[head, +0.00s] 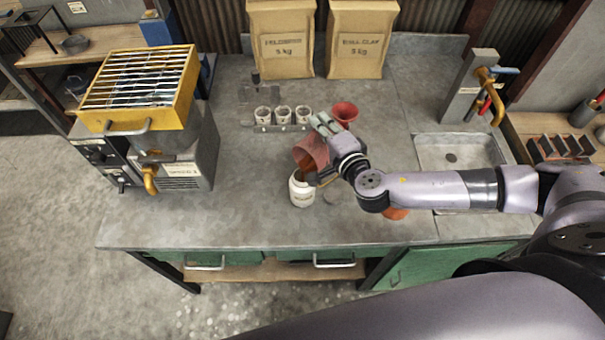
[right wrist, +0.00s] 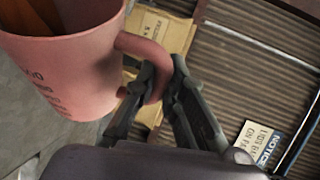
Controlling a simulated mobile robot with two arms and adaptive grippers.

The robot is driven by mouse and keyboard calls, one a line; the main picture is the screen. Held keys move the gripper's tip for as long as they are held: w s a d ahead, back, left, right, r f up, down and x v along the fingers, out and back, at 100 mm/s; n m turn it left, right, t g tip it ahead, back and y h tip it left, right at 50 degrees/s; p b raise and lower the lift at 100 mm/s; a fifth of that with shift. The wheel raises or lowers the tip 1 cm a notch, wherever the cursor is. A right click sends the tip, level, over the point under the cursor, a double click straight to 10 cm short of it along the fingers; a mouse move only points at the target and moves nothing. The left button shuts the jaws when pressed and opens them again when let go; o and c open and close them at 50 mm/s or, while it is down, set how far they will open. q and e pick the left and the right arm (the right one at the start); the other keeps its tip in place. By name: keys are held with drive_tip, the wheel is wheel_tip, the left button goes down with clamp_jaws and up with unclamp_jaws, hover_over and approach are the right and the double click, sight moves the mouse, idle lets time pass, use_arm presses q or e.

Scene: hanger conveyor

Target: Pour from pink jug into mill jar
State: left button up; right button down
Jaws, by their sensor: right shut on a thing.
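The pink jug (head: 311,151) is tilted above the white mill jar (head: 301,190), with its mouth toward the lower left. My right gripper (head: 325,125) is shut on the jug's handle. In the right wrist view the jug (right wrist: 75,75) shows orange-brown contents near its mouth, and the gripper's fingers (right wrist: 160,95) close around the curved handle. The mill jar stands upright on the grey worktop and is open at the top. My left gripper is not in view.
A holder with several small cups (head: 283,116) stands behind the jar. A reddish funnel-like vessel (head: 344,113) is behind my right gripper. A yellow-topped machine (head: 145,85) is at left, a sink (head: 462,152) at right, and two paper sacks (head: 357,40) at the back.

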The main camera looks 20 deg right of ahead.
drive_tip(key=shift+s+a+n, duration=0.25)
drive_tip(key=shift+a+n, duration=0.05)
drive_tip(key=shift+a, duration=0.1)
drive_tip(key=shift+a, duration=0.1)
idle(0.5)
drive_tip(key=shift+s+a+r+n+t, duration=0.2)
drive_tip(key=shift+a+n+t, duration=0.1)
drive_tip(key=shift+a+n, duration=0.15)
drive_tip(key=d+m, duration=0.1)
drive_tip(key=w+d+m+g, duration=0.1)
drive_tip(key=d, duration=0.1)
drive_tip(key=w+d+r+m+g+y, duration=0.1)
drive_tip(key=d, duration=0.1)
drive_tip(key=shift+w+m, duration=0.2)
drive_tip(key=shift+m, duration=0.15)
drive_tip(key=shift+w, duration=0.15)
drive_tip(key=d+m, duration=0.1)
drive_tip(key=w+d+m+g+y, duration=0.1)
drive_tip(key=d+m, duration=0.1)
drive_tip(key=shift+w+f+m+g+y, duration=0.2)
drive_tip(key=shift+w+m+g+y, duration=0.1)
drive_tip(key=shift+g+y, duration=0.1)
